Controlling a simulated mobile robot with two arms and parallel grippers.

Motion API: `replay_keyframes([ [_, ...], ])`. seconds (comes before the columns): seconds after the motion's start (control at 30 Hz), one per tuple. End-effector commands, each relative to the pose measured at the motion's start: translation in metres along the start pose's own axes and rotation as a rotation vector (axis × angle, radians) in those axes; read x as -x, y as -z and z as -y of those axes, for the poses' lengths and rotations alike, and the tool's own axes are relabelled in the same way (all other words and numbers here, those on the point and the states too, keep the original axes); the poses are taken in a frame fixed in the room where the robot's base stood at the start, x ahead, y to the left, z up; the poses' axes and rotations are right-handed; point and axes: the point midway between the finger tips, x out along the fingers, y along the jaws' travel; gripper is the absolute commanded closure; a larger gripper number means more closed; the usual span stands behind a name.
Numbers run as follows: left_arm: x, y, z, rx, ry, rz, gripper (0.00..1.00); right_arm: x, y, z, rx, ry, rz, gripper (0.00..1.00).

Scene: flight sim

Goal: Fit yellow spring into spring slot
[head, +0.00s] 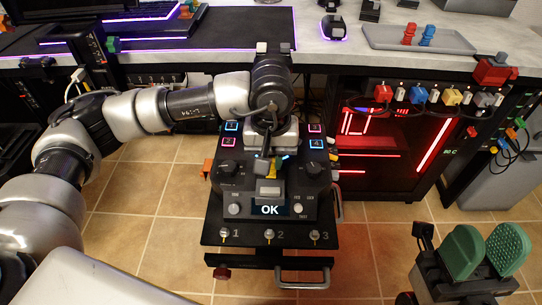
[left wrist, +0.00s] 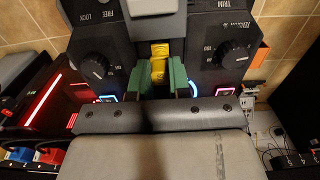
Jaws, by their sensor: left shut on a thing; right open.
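My left gripper (head: 270,160) is over the upper middle of the black control panel (head: 213,212), pointing down at it. In the left wrist view its green fingers (left wrist: 161,74) are shut on the yellow spring (left wrist: 159,68), which sits between them at a recess in the panel. Yellow shows in the head view (head: 272,170) just below the hand. The spring's lower end and the slot are mostly hidden, so I cannot tell how deep it sits. My right gripper (head: 484,252) is open and empty at the lower right, its green pads apart.
The panel carries knobs, lit squares, an OK display (head: 269,210) and several numbered switches. A grey tray (head: 455,43) on the desk holds a red piece (head: 409,33) and a blue piece (head: 427,36). The tiled floor between the panel and my right gripper is clear.

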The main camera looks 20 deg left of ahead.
Motion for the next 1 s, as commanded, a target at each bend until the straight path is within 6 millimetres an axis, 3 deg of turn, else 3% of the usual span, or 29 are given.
replay_keyframes([
  [1.0,-0.03,0.0,0.0,0.0,0.0,0.0,1.0,0.028,-0.004,-0.001,0.003,0.0,-0.017,0.57],
])
